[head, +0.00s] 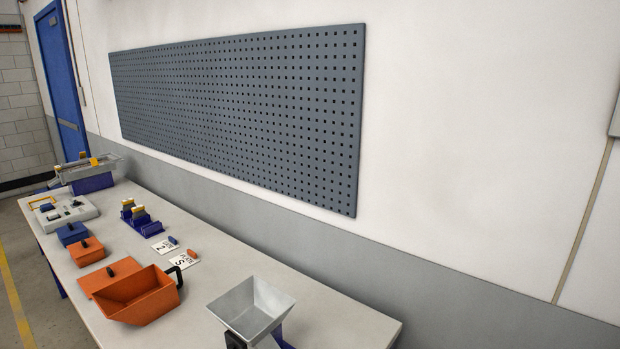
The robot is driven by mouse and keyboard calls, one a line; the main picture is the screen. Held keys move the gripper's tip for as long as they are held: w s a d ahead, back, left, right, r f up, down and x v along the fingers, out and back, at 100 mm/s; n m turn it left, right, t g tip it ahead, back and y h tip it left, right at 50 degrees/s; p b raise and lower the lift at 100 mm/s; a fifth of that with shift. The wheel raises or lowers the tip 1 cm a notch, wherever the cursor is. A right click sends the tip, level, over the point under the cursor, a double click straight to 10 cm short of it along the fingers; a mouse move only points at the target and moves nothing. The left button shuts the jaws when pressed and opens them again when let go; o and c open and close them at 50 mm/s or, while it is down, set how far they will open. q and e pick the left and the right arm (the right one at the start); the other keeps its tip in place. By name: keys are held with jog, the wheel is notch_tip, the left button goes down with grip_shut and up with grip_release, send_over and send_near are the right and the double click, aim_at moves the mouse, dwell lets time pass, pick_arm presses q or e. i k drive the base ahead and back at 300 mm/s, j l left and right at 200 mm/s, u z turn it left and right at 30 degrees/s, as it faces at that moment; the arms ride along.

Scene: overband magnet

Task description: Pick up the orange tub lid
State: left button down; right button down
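A flat orange lid (98,279) with a black knob lies on the bench just behind a large open orange scoop-shaped tub (143,304) with a black handle. The tub hides part of the lid's near edge. A smaller closed orange box (87,252), also with a dark knob on top, stands farther back. I cannot tell from this view which of the two orange tops is the tub lid. Neither of my grippers is in view.
The long grey bench (230,263) runs along the wall under a pegboard (240,105). A grey hopper (252,306) stands at the near end. A blue box (72,234), a white control unit (66,213), blue holders (140,217) and cards (184,259) stand or lie farther back.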

aim_at(98, 279)
jog(key=u, duration=1.25)
